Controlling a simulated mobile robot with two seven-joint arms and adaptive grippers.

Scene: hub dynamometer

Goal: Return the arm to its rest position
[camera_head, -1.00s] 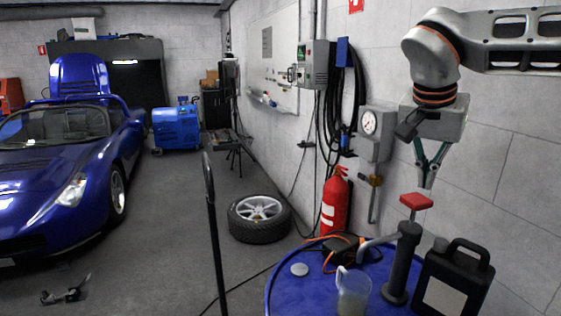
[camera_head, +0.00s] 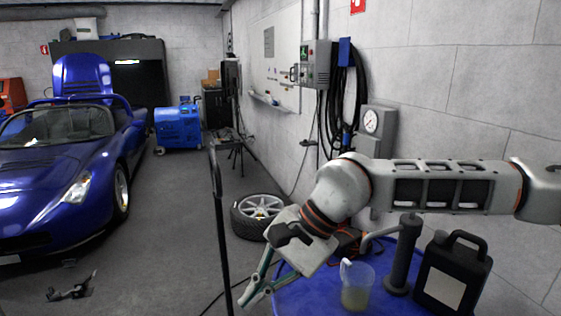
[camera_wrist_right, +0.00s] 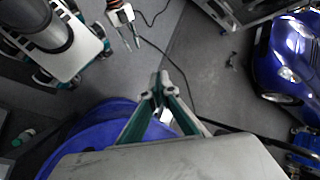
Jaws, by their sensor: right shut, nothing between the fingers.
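My right arm reaches in from the right in the head view, in front of the blue drum table. My right gripper (camera_head: 258,296) points down and to the left, beside the table's left edge, shut and empty. In the right wrist view the fingers of this gripper (camera_wrist_right: 160,82) meet at their tips over grey floor. My left gripper is not in the head view. In the right wrist view another gripper (camera_wrist_right: 125,28) shows at the top, with its fingers slightly apart; it is likely my left one.
The blue drum table (camera_head: 320,298) holds a clear jug (camera_head: 356,287), a grey pump (camera_head: 404,252) and a black canister (camera_head: 452,272). A dark upright post (camera_head: 219,230) stands just left of my right gripper. A wheel (camera_head: 255,215) lies behind it. A blue car (camera_head: 70,165) is at left.

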